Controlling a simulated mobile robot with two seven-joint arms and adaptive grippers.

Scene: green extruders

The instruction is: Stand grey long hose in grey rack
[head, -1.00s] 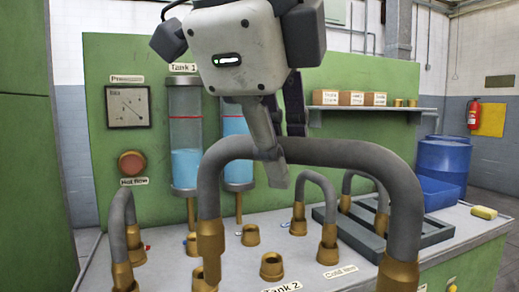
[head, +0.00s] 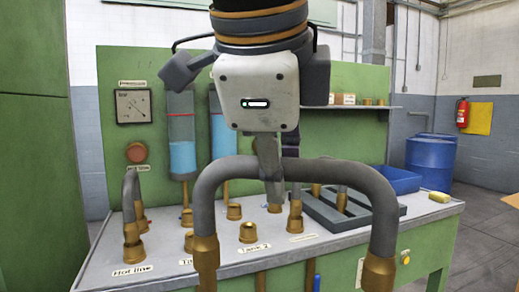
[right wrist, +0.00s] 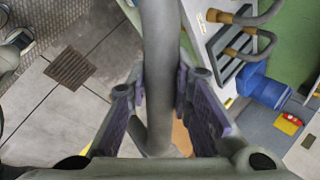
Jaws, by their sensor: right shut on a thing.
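The grey long hose (head: 335,172) is an upside-down U with a brass fitting at each end. My right gripper (head: 269,185) is shut on the top of its arch. The hose hangs with both ends down, in front of the bench. In the right wrist view the hose (right wrist: 160,45) runs between the two fingers. The grey rack (head: 326,211) lies on the right part of the bench top, behind the hose and partly hidden by it. It also shows in the right wrist view (right wrist: 228,68), with smaller hoses at it. My left gripper is out of view.
The green bench (head: 334,267) carries several brass ports and a small hose (head: 130,198) at the left. A shelf with boxes (head: 343,99) is behind. Open floor lies right of the bench.

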